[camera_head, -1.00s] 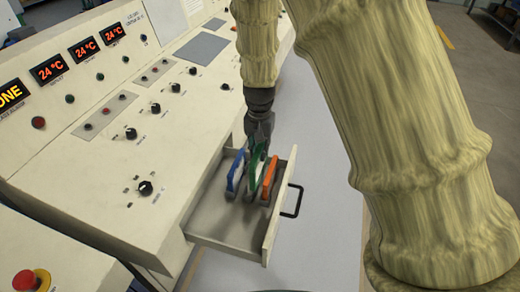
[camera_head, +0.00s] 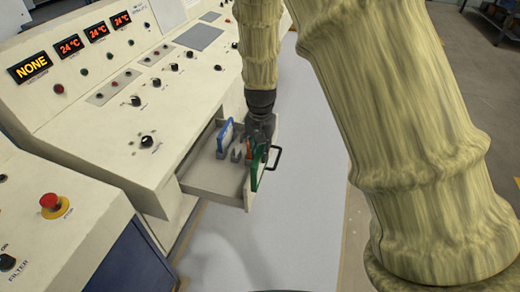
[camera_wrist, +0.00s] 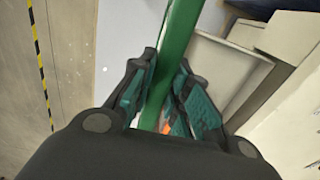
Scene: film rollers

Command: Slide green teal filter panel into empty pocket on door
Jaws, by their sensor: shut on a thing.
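The green filter panel (camera_head: 256,174) is held upright at the front right side of the open drawer in the head view. My gripper (camera_head: 259,145) is shut on it. In the wrist view the green panel (camera_wrist: 178,40) runs edge-on between the two fingers of my gripper (camera_wrist: 162,85). A blue-framed panel (camera_head: 225,138) stands in the drawer (camera_head: 210,182), left of my gripper. An orange panel is mostly hidden behind my gripper and the green panel. No door pocket can be made out in these frames.
The drawer has a black handle (camera_head: 275,158) on its front. The console (camera_head: 105,150) carries knobs, and its displays (camera_head: 30,68) read NONE and 24 °C. A red button (camera_head: 50,201) sits on the nearer cabinet. Floor right of the drawer is clear.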

